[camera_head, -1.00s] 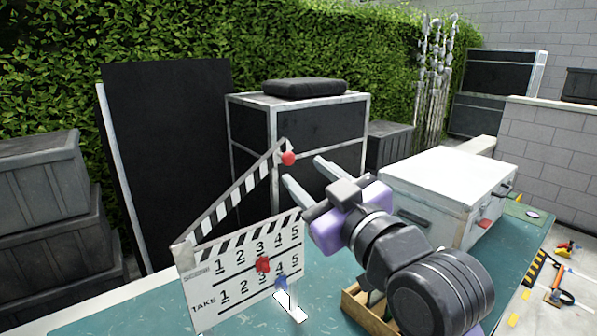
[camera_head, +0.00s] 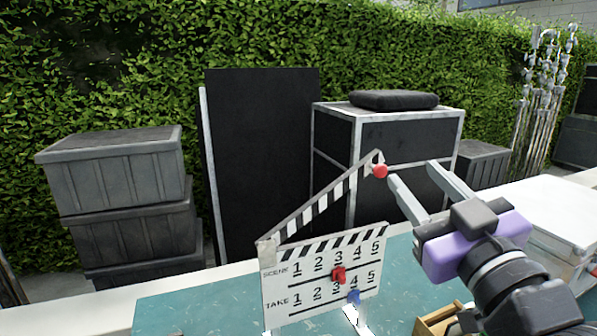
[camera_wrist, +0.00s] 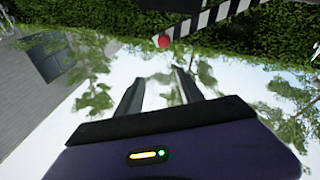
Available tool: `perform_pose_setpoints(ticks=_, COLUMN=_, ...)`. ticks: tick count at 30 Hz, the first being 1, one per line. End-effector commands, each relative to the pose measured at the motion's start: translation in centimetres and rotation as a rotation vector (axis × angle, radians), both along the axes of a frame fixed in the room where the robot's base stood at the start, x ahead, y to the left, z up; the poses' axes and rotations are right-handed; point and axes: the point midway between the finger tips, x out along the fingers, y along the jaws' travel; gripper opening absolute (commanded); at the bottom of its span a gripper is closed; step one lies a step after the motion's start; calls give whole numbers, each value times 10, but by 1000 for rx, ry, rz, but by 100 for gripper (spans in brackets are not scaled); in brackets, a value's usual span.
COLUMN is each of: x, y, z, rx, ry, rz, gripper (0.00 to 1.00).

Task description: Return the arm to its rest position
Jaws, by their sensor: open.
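My gripper (camera_head: 416,186) is open and empty, its two pale fingers pointing up and to the left in the head view. In the wrist view the fingers (camera_wrist: 157,84) show dark and spread apart, with nothing between them. The clapperboard (camera_head: 322,272) stands upright on the teal table, its striped top arm (camera_head: 322,205) raised. A red ball (camera_head: 380,171) sits at the tip of that arm, left of my fingertips in the head view. The ball also shows beyond my fingers in the wrist view (camera_wrist: 164,41). A red marker (camera_head: 338,275) and a blue marker (camera_head: 353,297) are on the board.
The teal table (camera_head: 190,306) is clear left of the clapperboard. A wooden box (camera_head: 437,321) lies below my arm, and a white case (camera_head: 545,212) stands at the right. Grey crates (camera_head: 115,172), a black panel (camera_head: 262,160) and a large black case (camera_head: 410,145) stand behind.

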Motion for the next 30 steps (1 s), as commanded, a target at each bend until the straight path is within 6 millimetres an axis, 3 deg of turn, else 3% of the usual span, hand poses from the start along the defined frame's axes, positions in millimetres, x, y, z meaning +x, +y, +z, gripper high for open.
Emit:
perform_pose_setpoints(ticks=2, x=-6, y=-6, z=11, rx=39, ry=-66, rz=-10, gripper=45)
perform_pose_setpoints(ticks=4, x=-12, y=-11, z=7, rx=80, ry=-102, rz=-20, gripper=45)
perform_pose_setpoints(ticks=11, x=-33, y=-23, z=-32, rx=182, ry=-145, rz=-46, gripper=45)
perform_pose_setpoints(ticks=20, x=-86, y=-29, z=-123, rx=288, ry=-112, rz=-85, gripper=45)
perform_pose_setpoints(ticks=30, x=-173, y=-25, z=-218, rx=334, ry=11, rz=-117, gripper=45)
